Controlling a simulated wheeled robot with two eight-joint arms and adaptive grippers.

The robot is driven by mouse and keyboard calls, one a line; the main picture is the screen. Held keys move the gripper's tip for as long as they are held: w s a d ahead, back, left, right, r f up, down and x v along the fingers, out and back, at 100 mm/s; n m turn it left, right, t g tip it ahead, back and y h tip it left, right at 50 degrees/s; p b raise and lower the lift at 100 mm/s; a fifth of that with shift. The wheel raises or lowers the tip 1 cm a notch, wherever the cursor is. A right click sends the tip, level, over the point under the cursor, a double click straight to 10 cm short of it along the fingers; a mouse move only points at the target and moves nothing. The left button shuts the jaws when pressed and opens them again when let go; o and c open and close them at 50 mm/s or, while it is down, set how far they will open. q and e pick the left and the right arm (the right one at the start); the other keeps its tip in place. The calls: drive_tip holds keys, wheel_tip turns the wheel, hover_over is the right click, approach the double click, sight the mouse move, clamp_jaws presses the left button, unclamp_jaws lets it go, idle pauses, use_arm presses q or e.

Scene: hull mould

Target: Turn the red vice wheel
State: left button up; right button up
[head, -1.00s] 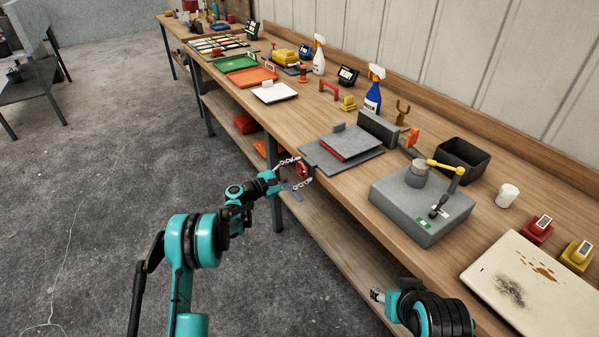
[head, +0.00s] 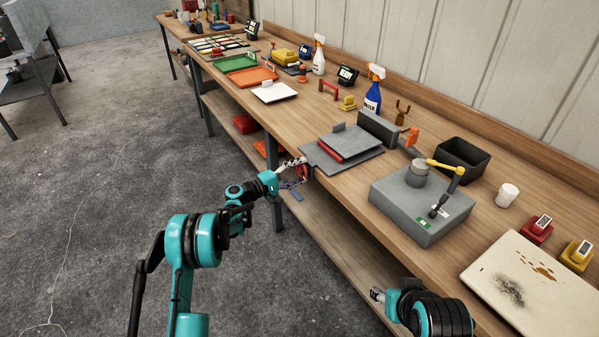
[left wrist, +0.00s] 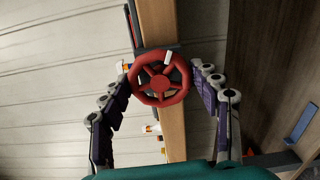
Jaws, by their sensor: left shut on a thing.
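The red vice wheel (head: 303,172) is at the bench's front edge, below the grey plates. In the left wrist view the wheel (left wrist: 160,84) faces me, a round rim with spokes, a hub and a small white mark near the top. My left gripper (head: 297,174) is shut on the wheel, and its jointed fingers (left wrist: 162,88) stand on either side of the rim. In the head view the fingers partly hide the wheel. My right gripper (head: 377,294) is low at the bottom, away from the wheel; its fingers are too small to read.
Grey plates (head: 370,157) with a red piece (head: 330,152) lie behind the wheel. A grey block (head: 400,217) with a yellow-handled clamp, a black bin (head: 464,157) and a stained cream board (head: 490,265) are to the right. The floor (head: 90,240) at left is clear.

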use_arm(q)
drive_tip(key=m, duration=0.6)
drive_tip(key=shift+f+m, duration=0.15)
drive_tip(key=shift+m, duration=0.15)
drive_tip(key=m, duration=0.6)
drive_tip(key=shift+m, duration=0.3)
drive_tip(key=o, duration=0.9)
drive_tip(key=shift+o, duration=0.2)
drive_tip(key=shift+a, duration=0.1)
drive_tip(key=v, duration=1.2)
